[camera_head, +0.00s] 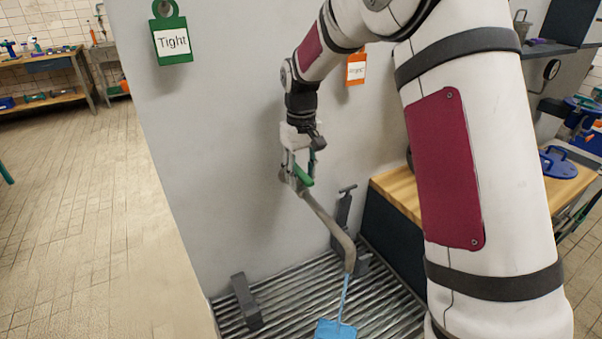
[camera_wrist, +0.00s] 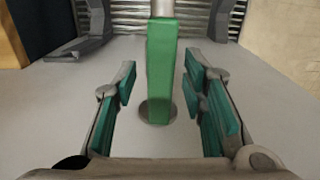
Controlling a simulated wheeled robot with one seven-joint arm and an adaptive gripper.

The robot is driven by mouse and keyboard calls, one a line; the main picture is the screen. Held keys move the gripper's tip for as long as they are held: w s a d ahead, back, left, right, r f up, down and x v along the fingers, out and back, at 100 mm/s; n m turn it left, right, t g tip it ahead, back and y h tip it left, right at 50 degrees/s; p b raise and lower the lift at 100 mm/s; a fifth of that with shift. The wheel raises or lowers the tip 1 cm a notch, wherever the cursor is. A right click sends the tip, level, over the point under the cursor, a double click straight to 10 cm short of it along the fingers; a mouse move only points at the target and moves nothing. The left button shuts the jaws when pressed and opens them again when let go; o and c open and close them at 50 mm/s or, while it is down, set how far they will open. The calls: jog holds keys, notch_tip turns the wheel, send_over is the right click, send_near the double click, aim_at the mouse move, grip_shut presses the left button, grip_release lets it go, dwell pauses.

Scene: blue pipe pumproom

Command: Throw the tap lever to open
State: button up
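The green tap lever (camera_wrist: 161,75) stands between the two fingers of my gripper (camera_wrist: 160,72) in the wrist view. The fingers are open, with a clear gap on each side of the lever. In the head view the green lever (camera_head: 303,176) shows just below my gripper (camera_head: 298,165), partly hidden by it. A grey tap pipe (camera_head: 327,222) runs from there down to the right and bends downward at its end. A thin light-blue strip (camera_head: 345,292) hangs below the pipe end and widens into a flat blue patch; I cannot tell whether it is water.
A ribbed metal grate (camera_head: 290,300) with dark brackets (camera_head: 246,300) lies below the tap. A pale wall panel (camera_head: 225,150) stands behind, with a green "Tight" tag (camera_head: 172,42) and an orange tag (camera_head: 356,69). A wooden-topped bench (camera_head: 397,195) is at the right.

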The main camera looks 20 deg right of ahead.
aim_at(301, 172)
notch_tip(301, 172, up, 12)
dwell(0.6)
jog(key=s+r+m+t, duration=0.1)
jog(key=s+r, duration=0.3)
jog(key=s, duration=0.5)
jog(key=s+r+t, duration=0.1)
jog(key=s+r, duration=0.2)
jog(key=s, duration=0.5)
jog(key=s+f+t, duration=0.1)
jog(key=s+f, duration=0.1)
jog(key=s, duration=0.6)
jog(key=s+f+m+t, duration=0.1)
jog(key=s+f, duration=0.2)
jog(key=s, duration=0.6)
jog(key=shift+d+f+m+t, duration=0.2)
jog(key=shift+d+m+t, duration=0.1)
